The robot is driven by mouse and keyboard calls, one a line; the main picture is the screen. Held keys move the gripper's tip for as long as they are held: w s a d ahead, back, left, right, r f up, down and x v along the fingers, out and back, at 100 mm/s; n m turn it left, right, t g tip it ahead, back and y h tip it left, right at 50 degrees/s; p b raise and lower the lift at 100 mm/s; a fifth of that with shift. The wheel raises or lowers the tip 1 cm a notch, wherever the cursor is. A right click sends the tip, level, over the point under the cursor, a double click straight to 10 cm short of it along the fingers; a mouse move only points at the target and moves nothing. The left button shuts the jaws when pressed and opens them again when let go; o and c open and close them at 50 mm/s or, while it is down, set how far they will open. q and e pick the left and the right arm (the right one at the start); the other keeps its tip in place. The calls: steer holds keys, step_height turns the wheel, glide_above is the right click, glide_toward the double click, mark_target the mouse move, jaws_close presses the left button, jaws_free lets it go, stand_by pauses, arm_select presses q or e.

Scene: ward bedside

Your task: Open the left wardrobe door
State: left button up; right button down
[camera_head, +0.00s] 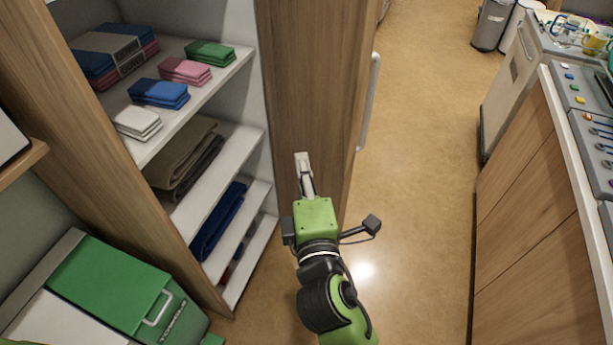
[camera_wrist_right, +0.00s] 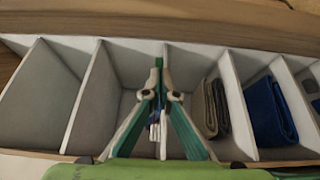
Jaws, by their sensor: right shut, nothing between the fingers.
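The wardrobe's shelved inside (camera_head: 215,100) is open to view, with a wooden side edge (camera_head: 110,130) at its left. A tall wooden door (camera_head: 305,80) stands swung out at the right of the shelves. Its grey bar handle (camera_head: 370,100) is on the far right side, facing away from the shelves. My right gripper (camera_head: 302,160) is shut and empty in front of the door's shelf-side face; I cannot tell whether it touches. In the right wrist view the closed fingertips (camera_wrist_right: 158,65) point toward the shelves. My left gripper is not in view.
Folded cloths (camera_head: 170,93) and brown blankets (camera_head: 185,160) lie on the shelves. A green and white box (camera_head: 110,285) stands at lower left. A wood-fronted counter (camera_head: 540,220) runs along the right. The floor (camera_head: 425,150) between door and counter is clear.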

mark_target(320, 146)
steer(key=w+d, duration=0.1)
steer(key=w, duration=0.1)
steer(key=w+d, duration=0.2)
steer(key=w, duration=0.1)
steer(key=shift+w+p, duration=0.3)
steer(key=shift+p, duration=0.05)
steer(key=shift+a, duration=0.1)
